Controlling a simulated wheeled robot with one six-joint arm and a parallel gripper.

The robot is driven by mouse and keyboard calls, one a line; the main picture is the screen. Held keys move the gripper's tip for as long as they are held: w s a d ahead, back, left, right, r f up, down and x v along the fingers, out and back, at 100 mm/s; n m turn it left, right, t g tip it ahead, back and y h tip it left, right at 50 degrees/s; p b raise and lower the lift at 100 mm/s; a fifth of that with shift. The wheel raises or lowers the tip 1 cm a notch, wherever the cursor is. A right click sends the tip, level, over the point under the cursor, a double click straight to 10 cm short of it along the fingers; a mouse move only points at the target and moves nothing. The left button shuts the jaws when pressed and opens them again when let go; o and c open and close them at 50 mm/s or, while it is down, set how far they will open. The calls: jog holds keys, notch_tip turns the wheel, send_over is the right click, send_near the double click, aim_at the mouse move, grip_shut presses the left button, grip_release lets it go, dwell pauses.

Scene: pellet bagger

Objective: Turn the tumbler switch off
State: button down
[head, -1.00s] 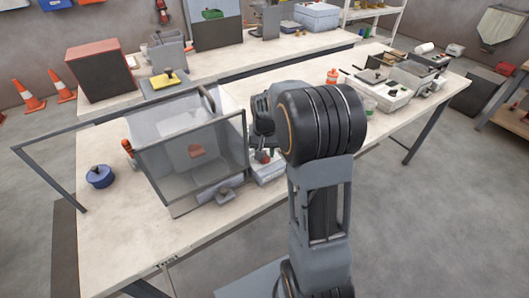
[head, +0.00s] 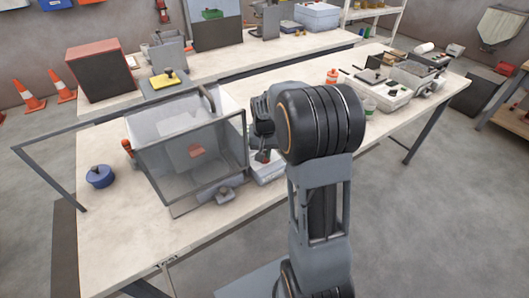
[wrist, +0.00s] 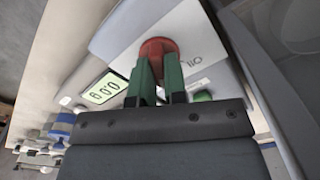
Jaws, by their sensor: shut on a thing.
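In the wrist view, the tumbler switch (wrist: 158,46) shows as a round red part on a light grey panel (wrist: 120,38), beside what looks like an I/O mark. The green fingers of my gripper (wrist: 158,66) are shut on it, with a narrow gap between them. The fingers hide its lower part, so I cannot tell which way it is set. In the head view, my gripper (head: 262,156) is partly hidden behind my wrist, just above the white machine base (head: 266,174); the switch is hidden there.
A lit display (wrist: 104,89) and a green button (wrist: 201,96) flank my fingers on the panel. A clear-walled hopper (head: 190,150) stands close left of my gripper in the head view. A blue lidded pot (head: 100,177) sits further left. The table's front edge area is clear.

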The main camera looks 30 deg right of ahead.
jog(key=n, duration=0.6)
jog(key=shift+a+n, duration=0.1)
jog(key=shift+n, duration=0.2)
jog(key=n, duration=0.5)
jog(key=shift+n, duration=0.4)
jog(key=shift+r, duration=0.1)
jog(key=c, duration=1.2)
grip_release()
jog(key=shift+o, duration=0.2)
notch_tip(320, 180, up, 14)
